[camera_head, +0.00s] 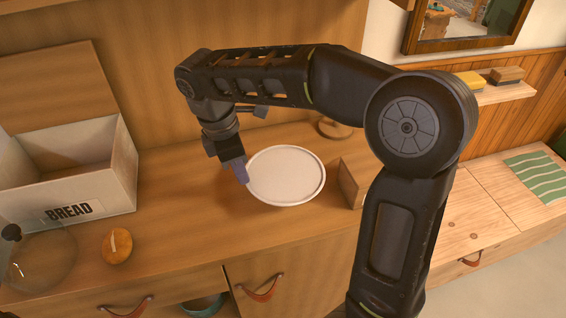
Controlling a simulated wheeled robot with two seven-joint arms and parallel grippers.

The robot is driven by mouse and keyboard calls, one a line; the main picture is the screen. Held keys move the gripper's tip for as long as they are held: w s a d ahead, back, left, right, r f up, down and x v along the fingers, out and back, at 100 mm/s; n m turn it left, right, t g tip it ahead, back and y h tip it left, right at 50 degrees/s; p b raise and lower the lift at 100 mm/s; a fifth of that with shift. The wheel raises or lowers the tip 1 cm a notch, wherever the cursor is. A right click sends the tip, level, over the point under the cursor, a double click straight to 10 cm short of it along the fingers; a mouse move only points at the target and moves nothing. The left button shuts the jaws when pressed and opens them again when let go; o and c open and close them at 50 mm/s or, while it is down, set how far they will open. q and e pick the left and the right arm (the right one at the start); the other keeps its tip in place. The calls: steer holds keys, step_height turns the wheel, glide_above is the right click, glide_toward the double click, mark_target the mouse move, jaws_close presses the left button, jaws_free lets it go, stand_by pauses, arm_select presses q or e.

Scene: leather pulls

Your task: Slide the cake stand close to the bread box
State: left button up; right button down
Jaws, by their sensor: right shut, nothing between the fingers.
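The cake stand (287,176), a round white plate with a raised rim, is on the wooden counter near the middle of the view; its foot is hidden under the plate. The bread box (112,184), white with a dark "BREAD" label and a raised wooden lid, is on the counter at the left, with a clear gap between the two. My right gripper (242,175) is shut and empty, pointing down at the left rim of the cake stand; I cannot tell whether it touches the rim. My left gripper is not in view.
A glass dome (42,262) with a dark knob and a round bread loaf (117,245) are in front of the bread box. A wooden block (352,182) is just right of the cake stand. The counter (185,190) between stand and box is free.

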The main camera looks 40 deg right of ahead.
mark_target(296, 173)
steer(key=s+d, duration=0.1)
steer(key=d, duration=0.2)
steer(key=s+d+p, duration=0.1)
steer(key=d, duration=0.3)
steer(key=s+d+p, duration=0.1)
steer(key=d, duration=0.3)
steer(key=shift+s+r, duration=0.1)
steer(key=shift+s, duration=0.1)
steer(key=shift+s+d, duration=0.1)
steer(key=shift+d, duration=0.2)
steer(key=shift+a+f, duration=0.1)
steer(key=shift+f, duration=0.8)
steer(key=shift+s, duration=0.15)
steer(key=shift+f, duration=0.1)
